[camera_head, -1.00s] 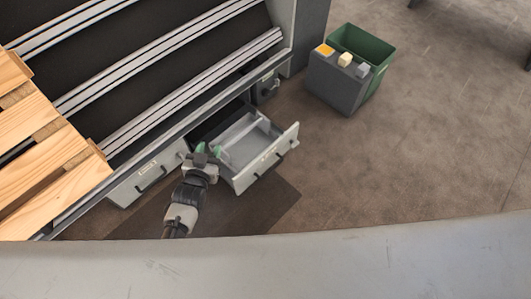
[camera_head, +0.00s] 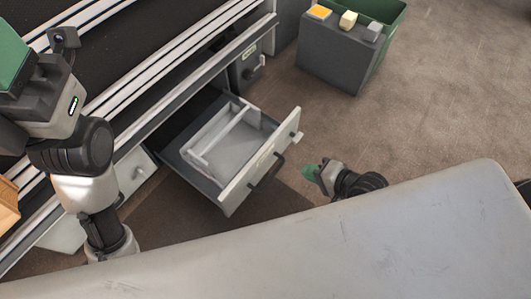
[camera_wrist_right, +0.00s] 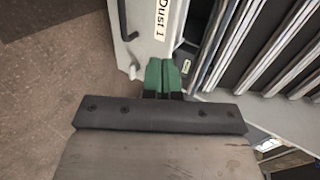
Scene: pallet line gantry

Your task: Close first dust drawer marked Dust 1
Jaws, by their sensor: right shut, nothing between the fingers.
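The dust drawer (camera_head: 262,165) stands pulled out of the line's grey side in the head view, with a light front panel, a black handle and an inner tray. Its label is too small to read there. In the right wrist view a light panel (camera_wrist_right: 148,45) carries the label "Dust 1" (camera_wrist_right: 162,18). My right gripper (camera_head: 312,173) is shut and empty, just outside the drawer's front panel; its green fingertips (camera_wrist_right: 163,76) lie close to the panel, contact unclear. My left gripper (camera_head: 18,62) is raised at the left edge, partly cut off, away from the drawer.
A dark grey box (camera_head: 338,60) with coloured blocks on top stands beside a green bin (camera_head: 390,38) at the upper right. Another dark drawer front (camera_head: 246,68) sits closed behind the open drawer.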

